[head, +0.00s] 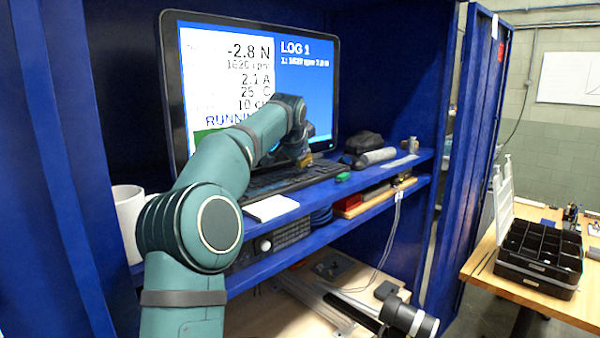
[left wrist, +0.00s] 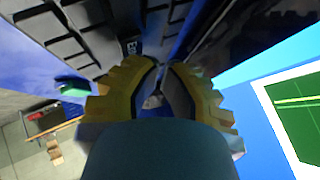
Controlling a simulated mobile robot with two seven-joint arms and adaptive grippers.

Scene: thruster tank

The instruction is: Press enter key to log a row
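The black keyboard (head: 290,178) lies on the blue shelf in front of the monitor (head: 310,75). The screen reads -2.8 N, RUNNING, and LOG 1 with one row of small text under it. My left gripper (head: 304,158) is over the right part of the keyboard. In the left wrist view its yellow fingers (left wrist: 160,68) are together at the tips with nothing seen between them, close to the dark keys (left wrist: 85,30). My right gripper is not in view.
A white pad (head: 270,208) and a small green object (head: 343,177) lie near the keyboard. A grey cylinder (head: 375,157) lies right of it. A white mug (head: 128,215) stands at left. A black organizer (head: 540,255) sits on the wooden table at right.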

